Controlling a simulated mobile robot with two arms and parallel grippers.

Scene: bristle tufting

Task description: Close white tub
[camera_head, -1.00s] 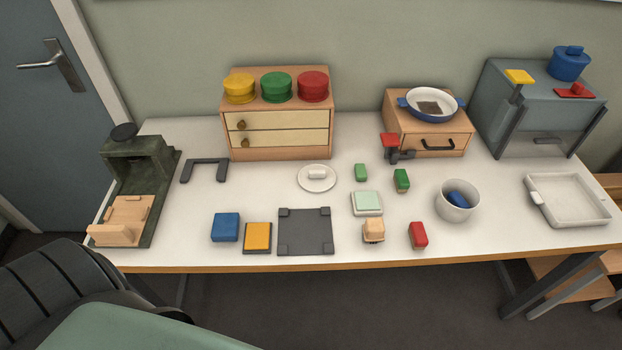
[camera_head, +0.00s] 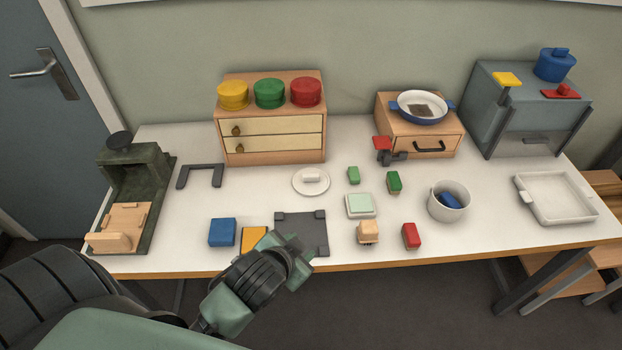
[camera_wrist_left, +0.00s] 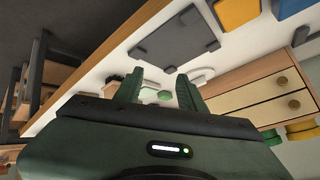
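The white tub (camera_head: 436,210) is a round open cup on the right half of the table. A blue block (camera_head: 451,200) lies inside it. A flat round white lid (camera_head: 311,188) with a small bar handle lies on the table left of the tub, apart from it. My left arm reaches in from the lower left, its hand end over the table's front edge by the dark plate. In the left wrist view my left gripper (camera_wrist_left: 158,90) has its two fingers apart with nothing held between them. The lid shows partly behind the fingers there. My right gripper is not in view.
A dark grey plate (camera_head: 305,235), a blue block (camera_head: 222,232) and a yellow block (camera_head: 254,236) lie near the front edge. Green, red and tan blocks stand between lid and tub. A drawer box (camera_head: 270,158) stands behind the lid; a white tray (camera_head: 558,198) lies right of the tub.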

